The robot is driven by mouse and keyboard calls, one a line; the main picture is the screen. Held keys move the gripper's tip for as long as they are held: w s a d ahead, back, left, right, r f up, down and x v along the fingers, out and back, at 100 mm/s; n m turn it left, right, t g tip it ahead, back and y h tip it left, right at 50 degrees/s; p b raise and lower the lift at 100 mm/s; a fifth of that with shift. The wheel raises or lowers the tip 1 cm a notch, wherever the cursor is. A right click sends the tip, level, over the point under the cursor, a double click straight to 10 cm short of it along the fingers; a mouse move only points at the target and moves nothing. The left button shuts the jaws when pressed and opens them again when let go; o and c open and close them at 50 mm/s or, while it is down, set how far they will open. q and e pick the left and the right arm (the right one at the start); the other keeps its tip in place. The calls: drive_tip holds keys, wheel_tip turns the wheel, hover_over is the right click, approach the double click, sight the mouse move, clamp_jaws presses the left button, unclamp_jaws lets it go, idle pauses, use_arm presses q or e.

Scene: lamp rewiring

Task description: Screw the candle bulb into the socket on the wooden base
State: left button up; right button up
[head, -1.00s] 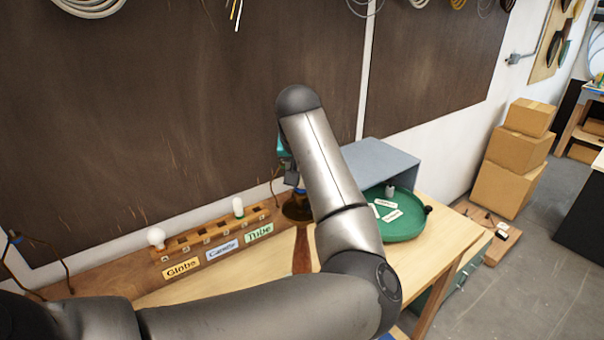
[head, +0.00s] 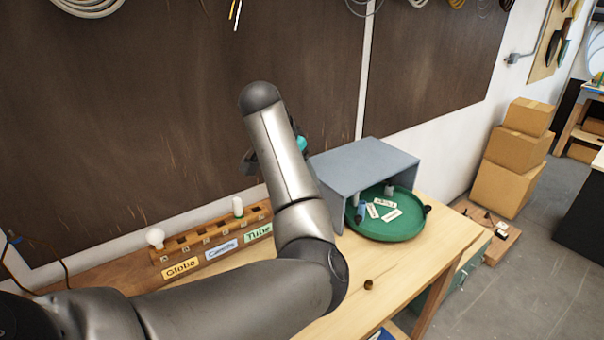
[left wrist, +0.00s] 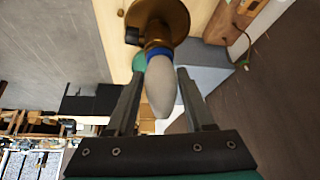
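The candle bulb (left wrist: 161,88) is off-white and pointed, with a blue ring at its lower end. The bulb's lower end meets or overlaps the brass socket piece (left wrist: 172,16); whether the thread is seated cannot be told. In the head view my left gripper (head: 250,162) is mostly behind my arm, which hides the bulb, socket and wooden base. My right gripper is not in view.
A wooden rack (head: 190,243) holds a globe bulb (head: 155,237) and a tube bulb (head: 238,206). A green round tray (head: 405,229) sits partly under a grey shelf (head: 365,165). A small brass piece (head: 368,285) lies on the table's otherwise clear front right.

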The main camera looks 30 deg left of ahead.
use_arm(q)
drive_tip(key=o, duration=0.4)
drive_tip(key=shift+c, duration=0.2)
drive_tip(key=shift+r, duration=0.1)
drive_tip(key=shift+s+a+r, duration=0.1)
drive_tip(key=shift+s+r, duration=0.1)
drive_tip(key=shift+r, duration=0.05)
drive_tip(key=d+v, duration=0.1)
drive_tip(key=v, duration=1.3)
drive_tip(key=shift+a+r, duration=0.2)
drive_tip(key=shift+a, duration=0.3)
drive_tip(key=shift+s, duration=0.1)
